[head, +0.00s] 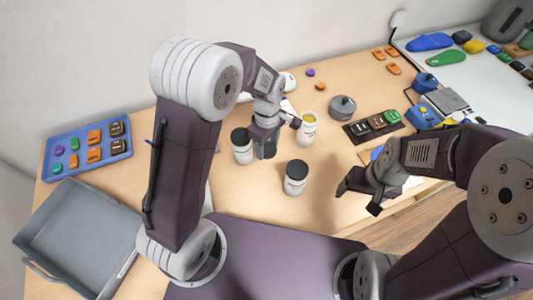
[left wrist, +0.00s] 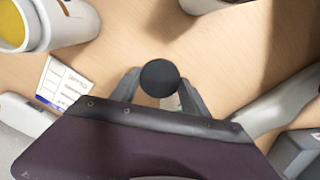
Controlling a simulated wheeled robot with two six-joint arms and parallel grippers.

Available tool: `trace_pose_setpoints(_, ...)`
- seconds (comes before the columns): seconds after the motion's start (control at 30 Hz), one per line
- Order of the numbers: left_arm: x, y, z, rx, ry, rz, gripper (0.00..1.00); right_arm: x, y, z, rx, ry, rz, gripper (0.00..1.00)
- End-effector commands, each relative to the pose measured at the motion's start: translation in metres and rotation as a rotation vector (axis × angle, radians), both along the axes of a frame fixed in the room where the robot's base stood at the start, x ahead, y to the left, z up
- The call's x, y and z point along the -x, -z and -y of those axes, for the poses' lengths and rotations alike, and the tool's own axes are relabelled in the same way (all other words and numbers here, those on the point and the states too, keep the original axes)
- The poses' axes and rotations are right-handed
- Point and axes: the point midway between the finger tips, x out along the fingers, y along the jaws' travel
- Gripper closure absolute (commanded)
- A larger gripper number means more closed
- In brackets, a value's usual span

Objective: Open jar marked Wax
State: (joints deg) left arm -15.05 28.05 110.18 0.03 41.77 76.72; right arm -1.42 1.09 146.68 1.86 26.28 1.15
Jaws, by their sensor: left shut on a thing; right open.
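An open white jar (head: 308,130) with yellow contents stands right of my left gripper; it also shows in the left wrist view (left wrist: 45,22). Two white jars with dark lids stand nearby, one at the left (head: 243,152) and one in front (head: 295,180). I cannot read their labels. My left gripper (head: 267,146) is shut on a dark round lid-like thing (left wrist: 160,78), between the left jar and the open jar. The held thing is partly hidden. My right gripper (head: 359,198) is open and empty, right of the front jar.
A blue tray (head: 62,172) with small blocks and a grey bin (head: 40,240) are at the left. A grey knobbed weight (head: 342,107) and a dark block holder (head: 358,136) stand right of the open jar. Bare wood lies around the front jar.

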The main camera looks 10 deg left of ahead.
Motion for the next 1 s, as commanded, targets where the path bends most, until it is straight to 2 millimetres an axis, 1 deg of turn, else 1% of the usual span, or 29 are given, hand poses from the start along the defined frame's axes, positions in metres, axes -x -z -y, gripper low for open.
trace_pose_setpoints(0.1, 0.000, 0.004, 0.000, 0.000, 0.000, 0.000, 0.95, 0.000, 0.000, 0.000, 0.000, 0.000, 0.000, 0.20)
trace_pose_setpoints(0.23, 0.001, 0.030, 0.000, -0.001, 0.000, -0.005, 0.95, 0.000, 0.003, 0.000, 0.000, 0.000, 0.000, 0.20)
trace_pose_setpoints(0.33, 0.001, 0.043, 0.000, -0.001, 0.000, -0.003, 0.95, 0.000, 0.004, 0.000, 0.000, 0.000, 0.000, 0.20)
trace_pose_setpoints(0.73, 0.000, 0.049, 0.000, 0.000, 0.000, 0.000, 0.95, 0.000, 0.006, 0.000, 0.000, 0.000, 0.000, 0.20)
trace_pose_setpoints(0.77, 0.000, 0.049, 0.000, 0.000, 0.000, 0.000, 0.41, 0.000, 0.006, 0.000, 0.000, 0.000, 0.000, 0.20)
trace_pose_setpoints(0.8, 0.000, 0.048, 0.000, 0.000, 0.000, 0.000, 0.30, 0.000, 0.005, 0.000, 0.000, 0.000, 0.000, 0.20)
trace_pose_setpoints(0.83, 0.000, 0.048, 0.000, 0.000, 0.000, 0.000, 0.25, 0.000, 0.005, 0.000, 0.000, 0.000, 0.000, 0.20)
trace_pose_setpoints(1.0, 0.001, 0.049, 0.000, -0.001, 0.000, -0.002, 0.25, 0.000, 0.005, 0.000, 0.000, 0.000, 0.000, 0.20)
